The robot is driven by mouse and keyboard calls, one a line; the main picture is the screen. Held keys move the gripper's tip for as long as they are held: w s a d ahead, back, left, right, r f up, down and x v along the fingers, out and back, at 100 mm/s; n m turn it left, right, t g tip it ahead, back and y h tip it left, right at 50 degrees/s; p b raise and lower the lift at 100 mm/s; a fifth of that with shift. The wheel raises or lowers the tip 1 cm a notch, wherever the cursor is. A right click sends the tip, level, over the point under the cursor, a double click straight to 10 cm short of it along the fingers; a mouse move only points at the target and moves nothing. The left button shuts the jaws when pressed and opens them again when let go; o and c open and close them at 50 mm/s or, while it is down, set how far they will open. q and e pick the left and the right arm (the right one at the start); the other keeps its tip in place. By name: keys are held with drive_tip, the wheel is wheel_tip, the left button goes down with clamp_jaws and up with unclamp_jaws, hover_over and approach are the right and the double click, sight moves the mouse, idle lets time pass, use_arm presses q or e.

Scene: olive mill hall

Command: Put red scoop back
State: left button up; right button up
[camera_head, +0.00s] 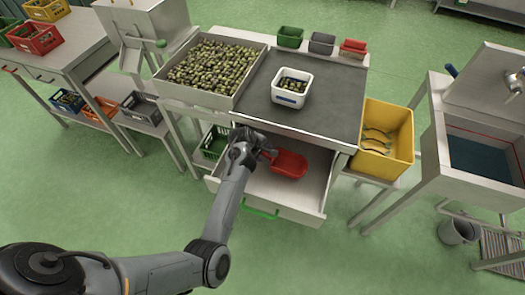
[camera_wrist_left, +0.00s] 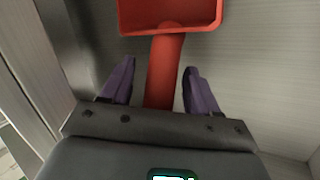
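The red scoop (camera_head: 289,163) lies in the open drawer (camera_head: 310,197) below the worktable. It also shows in the left wrist view (camera_wrist_left: 163,75), its bowl at the top and its handle pointing toward the gripper. My left gripper (camera_head: 263,148) is down at the drawer. In the left wrist view the purple fingers of the left gripper (camera_wrist_left: 160,68) are apart, one on each side of the handle, with a visible gap on both sides. My right gripper is in neither view.
On the worktable (camera_head: 325,110) stand a tray of olives (camera_head: 158,82), a white tub (camera_head: 274,95) with olives and a small red bin (camera_head: 353,46) beside grey and green ones. A yellow crate (camera_head: 402,145) stands right of the drawer. A sink (camera_head: 440,150) is farther right.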

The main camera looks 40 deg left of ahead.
use_arm(q)
drive_tip(key=d+p+v, duration=0.1)
drive_tip(key=p+v, duration=0.3)
drive_tip(key=v, duration=0.7)
drive_tip(key=s+d+m, duration=0.4)
drive_tip(key=s+m, duration=0.2)
drive_tip(key=s, duration=0.3)
drive_tip(key=s+d+m+g, duration=0.1)
drive_tip(key=s+d+m, duration=0.3)
drive_tip(key=s+m, duration=0.3)
drive_tip(key=s+d+r+m+g, duration=0.1)
drive_tip(key=s+d+m, duration=0.4)
drive_tip(key=s, duration=0.6)
drive_tip(key=shift+m, duration=0.9)
drive_tip(key=shift+d+r, duration=0.1)
drive_tip(key=shift+r, duration=0.1)
wheel_tip(320, 180, up, 37)
drive_tip(key=p, duration=3.8)
wheel_tip(320, 180, down, 60)
drive_tip(key=b, duration=6)
drive_tip(key=shift+r, duration=0.25)
